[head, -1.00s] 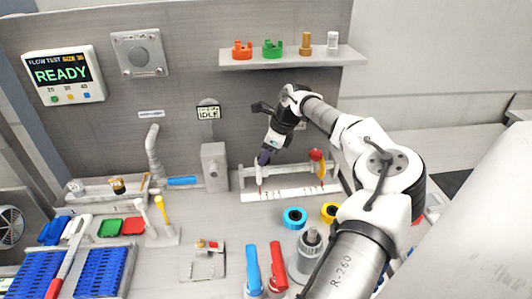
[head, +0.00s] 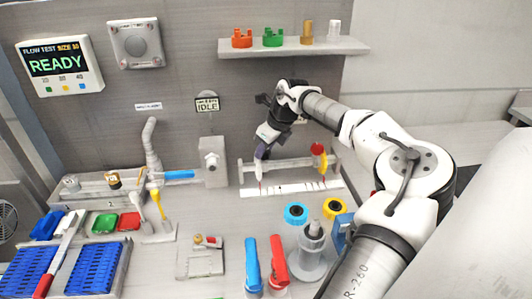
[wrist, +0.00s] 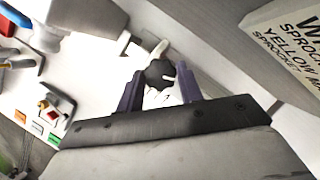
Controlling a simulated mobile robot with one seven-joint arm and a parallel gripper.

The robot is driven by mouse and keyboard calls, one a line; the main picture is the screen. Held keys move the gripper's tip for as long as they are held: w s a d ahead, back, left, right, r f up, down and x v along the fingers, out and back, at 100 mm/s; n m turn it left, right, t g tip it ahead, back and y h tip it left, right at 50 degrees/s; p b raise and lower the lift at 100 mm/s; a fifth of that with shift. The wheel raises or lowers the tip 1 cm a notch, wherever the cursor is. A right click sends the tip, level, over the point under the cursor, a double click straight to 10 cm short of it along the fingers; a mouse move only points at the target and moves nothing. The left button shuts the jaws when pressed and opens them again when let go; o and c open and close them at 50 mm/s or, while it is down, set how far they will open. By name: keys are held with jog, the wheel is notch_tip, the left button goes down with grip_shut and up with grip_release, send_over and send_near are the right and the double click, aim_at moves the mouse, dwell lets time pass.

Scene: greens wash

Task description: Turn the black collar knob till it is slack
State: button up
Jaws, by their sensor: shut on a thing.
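The black collar knob (wrist: 158,73) shows in the wrist view between the two purple fingers of my gripper (wrist: 158,88). It is dark and rounded, with a pale stick-like part beside it. The fingers stand on either side of the knob and are closed on it. In the head view my gripper (head: 262,153) points down at the left end of a pale horizontal rail (head: 285,165) near the back wall. There the knob is hidden by the fingers and wrist.
A red and yellow fitting (head: 318,152) sits at the rail's right end. A white marked strip (head: 292,192) lies in front. A grey block (head: 212,162) stands left of the gripper. Blue (head: 296,211) and yellow (head: 334,208) rings lie in front. A shelf (head: 290,50) is above.

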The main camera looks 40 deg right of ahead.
jog(key=shift+m+h+b, duration=0.6)
jog(key=shift+m+b, duration=0.75)
jog(key=shift+m, duration=0.15)
jog(key=o, duration=1)
jog(key=shift+a, duration=0.1)
